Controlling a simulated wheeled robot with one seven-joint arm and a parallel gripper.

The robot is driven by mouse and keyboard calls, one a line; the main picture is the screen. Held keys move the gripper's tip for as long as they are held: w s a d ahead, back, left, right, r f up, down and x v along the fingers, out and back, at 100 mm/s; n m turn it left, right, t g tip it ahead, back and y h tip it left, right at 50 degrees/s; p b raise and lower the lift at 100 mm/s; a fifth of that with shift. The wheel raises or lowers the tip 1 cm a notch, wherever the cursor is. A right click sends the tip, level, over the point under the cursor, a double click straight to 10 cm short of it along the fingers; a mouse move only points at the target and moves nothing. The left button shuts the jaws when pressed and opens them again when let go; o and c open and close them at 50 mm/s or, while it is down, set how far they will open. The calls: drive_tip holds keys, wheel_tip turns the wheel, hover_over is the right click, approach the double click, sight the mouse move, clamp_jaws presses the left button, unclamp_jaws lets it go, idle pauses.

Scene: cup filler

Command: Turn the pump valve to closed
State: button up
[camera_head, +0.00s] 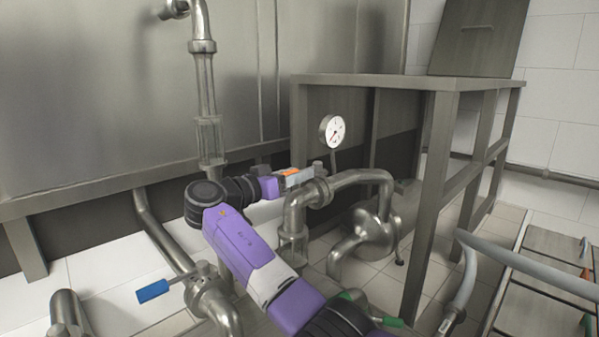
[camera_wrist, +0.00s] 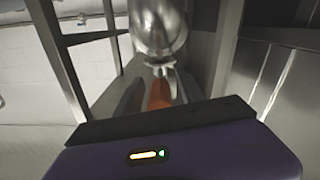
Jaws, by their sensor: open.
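The pump valve shows an orange handle (camera_head: 290,172) on the pipe fitting above the pump (camera_head: 370,235). My gripper (camera_head: 298,180) is open at this handle, with the orange between or right beside its fingers; I cannot tell whether they touch it. In the wrist view, the orange handle (camera_wrist: 158,95) points from a steel pipe fitting (camera_wrist: 158,28) towards my gripper, whose dark front edge hides its near end.
A blue-handled valve (camera_head: 153,291) is at lower left and a green handle (camera_head: 390,321) is below my arm. A round gauge (camera_head: 332,131) stands above the pump pipe. A steel frame table (camera_head: 440,84) is to the right. A grey hose (camera_head: 530,270) runs at lower right.

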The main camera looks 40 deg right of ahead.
drive_tip(key=shift+d, duration=0.75)
clamp_jaws()
idle(0.9)
